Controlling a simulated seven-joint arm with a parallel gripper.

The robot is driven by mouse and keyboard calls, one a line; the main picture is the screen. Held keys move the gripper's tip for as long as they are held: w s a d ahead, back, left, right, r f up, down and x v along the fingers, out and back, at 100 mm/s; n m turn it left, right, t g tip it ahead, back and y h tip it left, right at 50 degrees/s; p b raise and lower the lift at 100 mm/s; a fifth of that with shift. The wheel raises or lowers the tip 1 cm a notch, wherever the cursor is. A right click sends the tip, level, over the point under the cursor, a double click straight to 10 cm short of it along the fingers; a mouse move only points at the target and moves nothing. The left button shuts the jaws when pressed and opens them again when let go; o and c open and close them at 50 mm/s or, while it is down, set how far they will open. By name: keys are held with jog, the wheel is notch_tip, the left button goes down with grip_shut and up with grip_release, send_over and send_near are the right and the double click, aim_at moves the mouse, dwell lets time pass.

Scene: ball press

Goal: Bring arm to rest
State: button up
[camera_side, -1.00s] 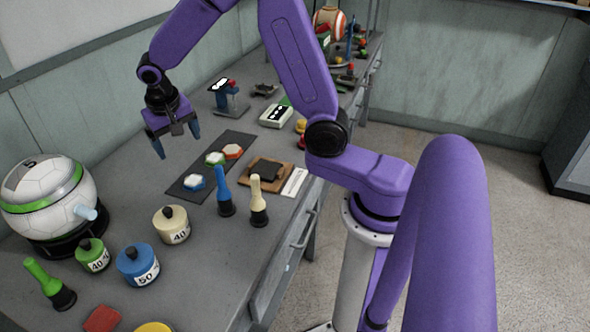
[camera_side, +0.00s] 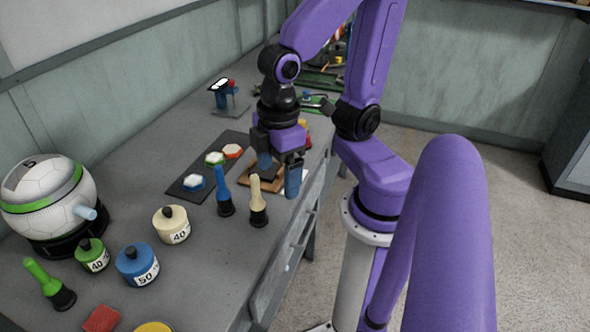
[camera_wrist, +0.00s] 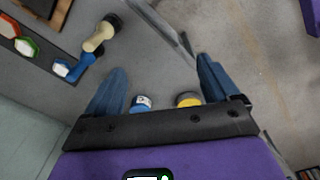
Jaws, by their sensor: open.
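My gripper (camera_side: 279,178) is open and empty. In the side view it hangs above the front edge of the bench, in front of the small brown wooden board (camera_side: 247,185), which it partly hides. The cream-handled tool (camera_side: 258,203) and the blue-handled tool (camera_side: 223,194) stand upright just left of the gripper.
A dark mat (camera_side: 185,190) holds several coloured hexagonal pieces. Weights marked 40 and 50, including a blue one (camera_side: 138,265), and a white and green ball device (camera_side: 45,195) stand at left. The bench (camera_side: 205,290) has bare room at the front. Open floor lies right.

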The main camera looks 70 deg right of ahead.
jog(key=shift+s+d+n, duration=0.2)
jog(key=shift+s+n, duration=0.2)
jog(key=shift+s, duration=0.4)
jog(key=shift+s+d+n, duration=0.2)
jog(key=shift+s+n, duration=0.2)
jog(key=shift+s, duration=0.35)
